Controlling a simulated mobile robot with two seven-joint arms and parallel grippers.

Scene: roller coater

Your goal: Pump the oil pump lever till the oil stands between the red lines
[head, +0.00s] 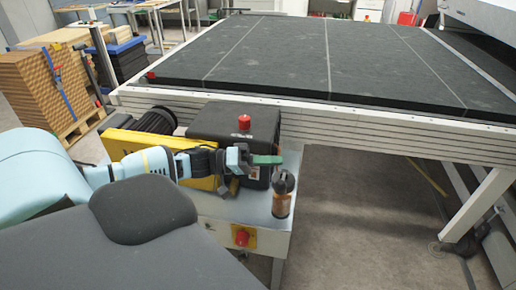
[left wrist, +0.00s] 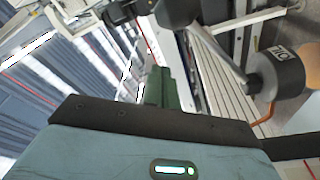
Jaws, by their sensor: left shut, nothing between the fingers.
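The oil pump (head: 283,198) stands upright at the right end of the machine's steel shelf. It has a dark top and a brownish lower body. Its oil level and red lines are too small to make out. My left gripper (head: 276,160) has green fingers, shut and empty, just above and left of the pump top. They also show in the left wrist view (left wrist: 158,80), apart from the rod.
A black box with a red button (head: 244,123) and a yellow guard (head: 130,143) stand behind my left arm. A red knob on a yellow plate (head: 241,237) is on the shelf front. The large dark table (head: 300,60) lies behind. Floor to the right is mostly clear.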

